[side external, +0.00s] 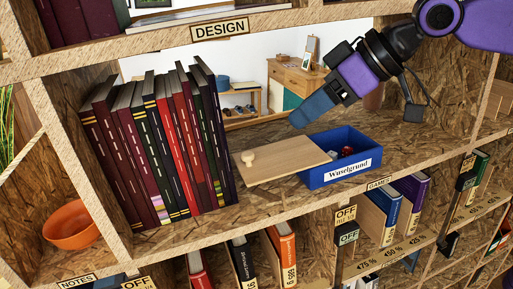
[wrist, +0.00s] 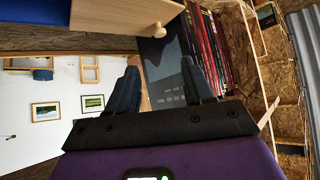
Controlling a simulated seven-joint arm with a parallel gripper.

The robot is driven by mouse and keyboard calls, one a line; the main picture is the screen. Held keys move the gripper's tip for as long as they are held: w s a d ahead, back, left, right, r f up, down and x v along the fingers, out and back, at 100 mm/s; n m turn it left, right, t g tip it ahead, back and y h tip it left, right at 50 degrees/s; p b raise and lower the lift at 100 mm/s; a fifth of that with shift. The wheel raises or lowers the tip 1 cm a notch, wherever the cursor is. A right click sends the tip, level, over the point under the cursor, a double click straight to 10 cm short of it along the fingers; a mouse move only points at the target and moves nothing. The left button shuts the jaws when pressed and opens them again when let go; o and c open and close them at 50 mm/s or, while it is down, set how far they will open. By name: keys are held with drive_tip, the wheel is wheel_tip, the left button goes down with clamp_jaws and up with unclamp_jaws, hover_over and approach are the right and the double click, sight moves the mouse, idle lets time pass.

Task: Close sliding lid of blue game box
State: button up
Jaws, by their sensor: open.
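The blue game box (side external: 340,177), labelled "Wuselgrund", stands on the middle shelf in the side view. Its wooden lid (side external: 285,155) is slid far out to the left, leaving the right part of the box open with small red and pale pieces inside. A round wooden knob (side external: 249,159) sits near the lid's left end. My gripper (side external: 302,116) is above and behind the box and lid, apart from both. In the wrist view, my gripper (wrist: 157,88) is open and empty; the lid (wrist: 115,14) and its knob (wrist: 156,30) show beyond the fingers.
A row of dark and red books (side external: 165,145) stands left of the lid, close to its knob end. An upper shelf edge labelled "DESIGN" (side external: 220,29) runs above. An orange bowl (side external: 70,224) sits at lower left. The shelf right of the box is clear.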

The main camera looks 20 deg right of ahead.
sight(250, 153)
drive_tip(key=x, duration=1.3)
drive_tip(key=shift+w+a+f, duration=0.15)
drive_tip(key=shift+f, duration=0.05)
clamp_jaws()
